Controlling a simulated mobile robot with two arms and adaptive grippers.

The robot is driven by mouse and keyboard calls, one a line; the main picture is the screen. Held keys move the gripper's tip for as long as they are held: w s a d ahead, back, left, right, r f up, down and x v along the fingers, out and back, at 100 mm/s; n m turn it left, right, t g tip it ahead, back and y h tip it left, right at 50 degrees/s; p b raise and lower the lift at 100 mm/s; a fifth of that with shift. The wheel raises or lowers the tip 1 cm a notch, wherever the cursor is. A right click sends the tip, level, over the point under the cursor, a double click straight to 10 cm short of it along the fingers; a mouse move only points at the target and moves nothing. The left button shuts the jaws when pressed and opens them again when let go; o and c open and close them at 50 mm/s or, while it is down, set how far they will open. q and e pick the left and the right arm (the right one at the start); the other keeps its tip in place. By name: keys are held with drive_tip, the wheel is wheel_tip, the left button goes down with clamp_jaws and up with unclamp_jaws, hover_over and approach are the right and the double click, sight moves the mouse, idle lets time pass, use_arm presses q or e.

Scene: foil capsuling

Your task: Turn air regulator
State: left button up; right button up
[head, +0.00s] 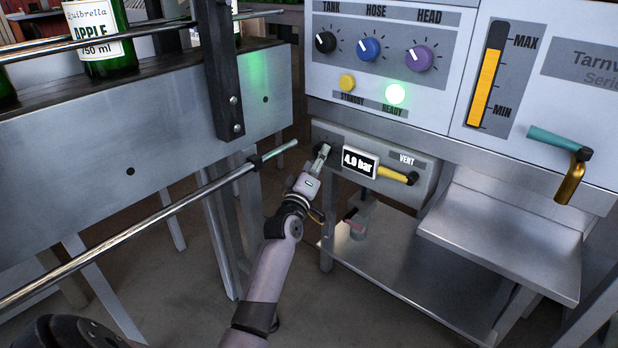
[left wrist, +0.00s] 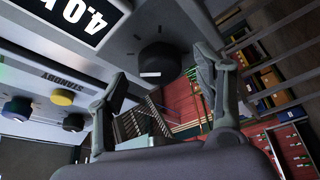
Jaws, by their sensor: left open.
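The air regulator is a black round knob (left wrist: 158,62) with a white mark, on the grey lower panel (head: 425,192) beside a lit display (head: 360,162) reading 4.0 bar. My left gripper (head: 322,152) is at the left end of that panel, in front of the knob and hiding most of it in the head view. In the left wrist view my left gripper (left wrist: 162,72) is open, one finger on each side of the knob. Gaps show between fingers and knob, and it is not gripped. My right gripper is in neither view.
A yellow vent lever (head: 395,174) sits right of the display. Above are the tank, hose and head knobs (head: 369,49) and a green ready light (head: 395,94). A conveyor (head: 150,140) with bottles and a metal rail (head: 150,222) stand left of my arm. A teal-handled lever (head: 555,138) juts out at right.

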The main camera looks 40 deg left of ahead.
use_arm(q)
drive_tip(key=v, duration=0.9)
drive_tip(key=shift+s, duration=0.4)
drive_tip(key=shift+d, duration=0.15)
